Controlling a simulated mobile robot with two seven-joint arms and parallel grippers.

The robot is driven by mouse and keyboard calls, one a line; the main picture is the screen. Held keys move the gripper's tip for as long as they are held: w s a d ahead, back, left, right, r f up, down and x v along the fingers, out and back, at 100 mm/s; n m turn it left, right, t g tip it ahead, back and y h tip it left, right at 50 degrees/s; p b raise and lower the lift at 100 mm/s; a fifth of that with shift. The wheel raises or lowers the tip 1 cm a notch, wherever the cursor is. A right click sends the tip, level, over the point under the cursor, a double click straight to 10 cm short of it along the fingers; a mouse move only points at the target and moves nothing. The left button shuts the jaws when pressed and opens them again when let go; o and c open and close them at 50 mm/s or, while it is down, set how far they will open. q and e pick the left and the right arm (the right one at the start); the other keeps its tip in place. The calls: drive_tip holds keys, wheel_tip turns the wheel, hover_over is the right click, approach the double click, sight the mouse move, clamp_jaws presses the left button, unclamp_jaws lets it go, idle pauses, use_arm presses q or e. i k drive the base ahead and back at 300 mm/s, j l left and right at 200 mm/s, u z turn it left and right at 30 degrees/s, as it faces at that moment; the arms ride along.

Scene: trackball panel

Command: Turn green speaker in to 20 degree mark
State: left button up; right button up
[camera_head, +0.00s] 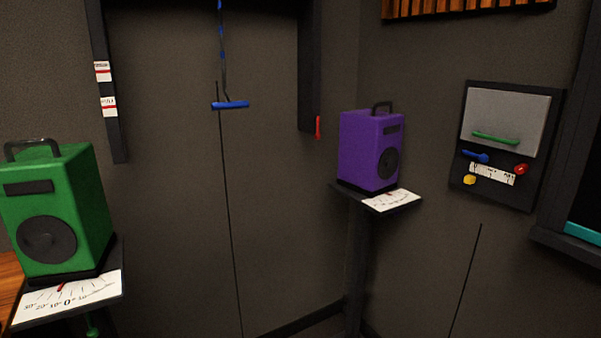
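The green speaker (78,205) stands upright on a dark stand at the left. It has a black carry handle on top and a round black cone on its front. A white angle scale (85,295) lies on the stand in front of it, with marks reading 30, 20, 10 and 0 from left to right. A small red pointer (62,286) at the speaker's base lies close to the 0 mark, slightly to its left. Neither of my grippers is in view.
A purple speaker (368,150) stands on a second stand with its own white scale (391,200). A blue bar (230,105) hangs from above. A wall panel (505,145) with a green handle and coloured knobs is at the right. The middle is clear.

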sight(54, 213)
drive_tip(key=u, duration=1.3)
